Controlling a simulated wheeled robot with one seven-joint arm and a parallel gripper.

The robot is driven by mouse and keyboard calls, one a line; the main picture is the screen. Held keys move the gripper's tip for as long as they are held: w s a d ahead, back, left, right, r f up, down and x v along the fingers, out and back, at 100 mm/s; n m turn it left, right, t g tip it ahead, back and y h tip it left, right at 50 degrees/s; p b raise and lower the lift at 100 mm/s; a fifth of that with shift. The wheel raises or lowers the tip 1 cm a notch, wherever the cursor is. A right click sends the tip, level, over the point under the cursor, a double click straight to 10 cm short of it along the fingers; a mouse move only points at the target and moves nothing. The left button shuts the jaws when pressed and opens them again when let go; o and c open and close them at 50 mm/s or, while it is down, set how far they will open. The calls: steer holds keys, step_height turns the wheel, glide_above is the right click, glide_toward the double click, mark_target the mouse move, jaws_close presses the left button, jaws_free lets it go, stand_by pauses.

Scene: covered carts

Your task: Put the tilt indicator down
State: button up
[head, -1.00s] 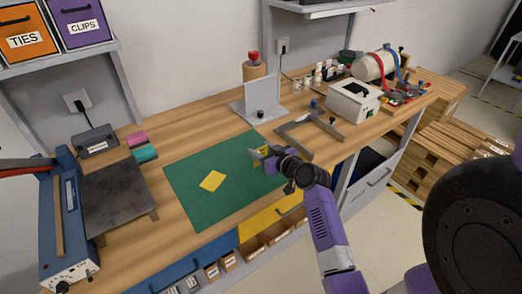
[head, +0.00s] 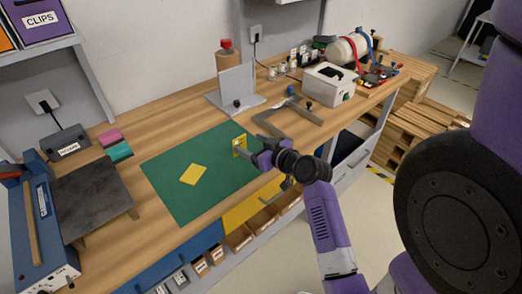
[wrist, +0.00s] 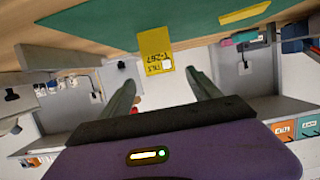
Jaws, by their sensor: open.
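The tilt indicator (head: 240,146) is a small yellow piece standing upright on the right part of the green mat (head: 170,198). In the wrist view, which looks inverted, its printed face (wrist: 155,48) lies beyond and between my two fingers, against the mat. My gripper (head: 254,154) is just right of the indicator in the head view. The wrist view shows its fingers (wrist: 158,80) spread apart with nothing between the tips. The indicator looks clear of them. A flat yellow diamond (head: 193,174) lies on the mat, left of the indicator.
A dark plate (head: 92,197) and a blue long-bodied device (head: 40,235) are at left. The mat's left part is clear.

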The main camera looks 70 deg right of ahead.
steer(key=v, duration=0.5)
steer(key=s+a+f+y, duration=0.1)
steer(key=a+f, duration=0.2)
steer(key=a, duration=0.6)
steer(key=s+a+f+y, duration=0.1)
steer(key=a+f, duration=0.2)
steer(key=a, duration=0.7)
steer(key=s+a+r+n+t+y, duration=0.1)
steer(key=s+a+r+n+y, duration=0.2)
steer(key=a, duration=0.6)
steer(key=s+a+r+n+t+y, duration=0.1)
steer(key=s+a+r+n+y, duration=0.1)
steer(key=s+a+r, duration=0.3)
steer(key=s+a+n, duration=0.1)
steer(key=s+a, duration=0.2)
steer(key=shift+a+y+b, duration=0.35)
steer(key=shift+a+y, duration=0.05)
